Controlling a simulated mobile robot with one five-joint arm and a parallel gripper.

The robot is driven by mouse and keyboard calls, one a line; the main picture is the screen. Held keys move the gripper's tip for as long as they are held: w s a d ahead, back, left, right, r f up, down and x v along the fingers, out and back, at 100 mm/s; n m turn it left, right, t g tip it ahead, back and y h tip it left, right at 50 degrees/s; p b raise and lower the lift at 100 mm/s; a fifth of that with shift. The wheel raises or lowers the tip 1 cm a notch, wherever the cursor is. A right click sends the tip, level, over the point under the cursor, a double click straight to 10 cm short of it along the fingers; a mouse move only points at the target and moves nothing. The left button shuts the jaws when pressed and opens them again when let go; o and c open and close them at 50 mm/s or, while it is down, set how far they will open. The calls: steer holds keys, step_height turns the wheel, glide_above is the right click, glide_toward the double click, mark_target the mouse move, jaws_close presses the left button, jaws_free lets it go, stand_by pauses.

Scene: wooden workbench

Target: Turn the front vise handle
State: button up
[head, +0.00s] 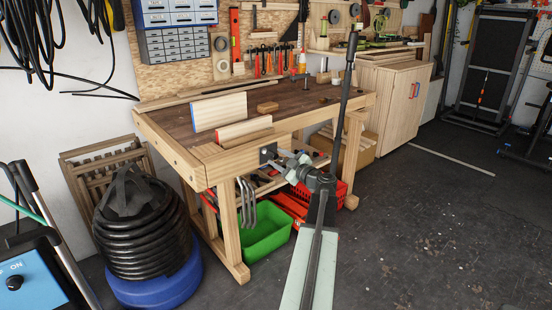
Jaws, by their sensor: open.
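The wooden workbench (180,150) stands left of centre. A dark metal fitting of the front vise (267,153) shows on its front face. I cannot make out the vise handle clearly, as my gripper and arm cover that area.
Below are a green bin (265,231) and a red crate (331,194). A coiled black hose (143,232) stands on a blue base at left. The floor at right is clear.

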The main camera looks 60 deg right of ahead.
steer(key=shift+x, duration=1)
jaws_close()
steer(key=shift+m, duration=0.3)
